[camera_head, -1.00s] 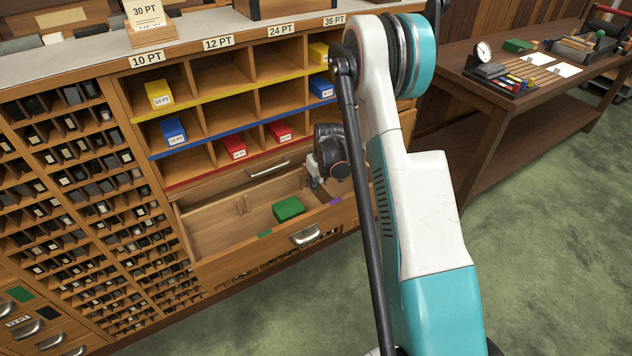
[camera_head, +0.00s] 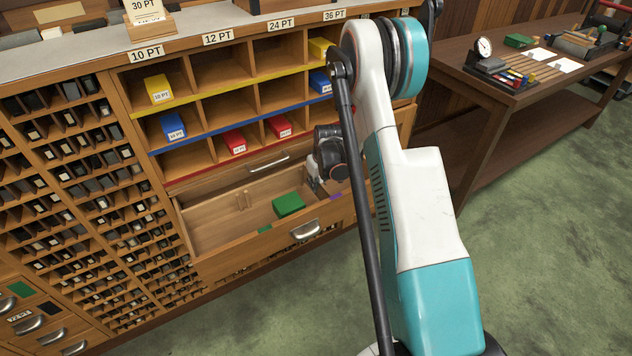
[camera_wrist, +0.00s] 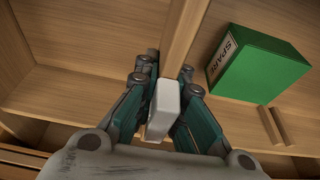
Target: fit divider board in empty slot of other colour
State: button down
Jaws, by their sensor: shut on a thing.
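My gripper (camera_wrist: 163,76) is shut on the wooden divider board (camera_wrist: 183,42), which runs away from between its fingertips in the wrist view. A pale block (camera_wrist: 163,108) shows between the fingers; I cannot tell what it belongs to. In the head view my gripper (camera_head: 314,186) reaches into the right part of the open drawer (camera_head: 210,262), near a purple mark (camera_head: 335,196) on the drawer front. A green mark (camera_head: 265,229) lies farther left on that front. A pair of slot strips (camera_head: 241,201) shows on the back wall. The board's lower edge is hidden.
A green box (camera_head: 288,204) marked SPARE lies in the drawer between the marks; it also shows beside the board in the wrist view (camera_wrist: 255,65). Cubbyholes with coloured boxes (camera_head: 233,142) stand above. A side table (camera_head: 540,90) is at right. The drawer's left part is bare.

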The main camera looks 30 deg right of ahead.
jog(key=shift+f, duration=0.8)
jog(key=c, duration=1.6)
grip_release()
jog(key=v, duration=1.2)
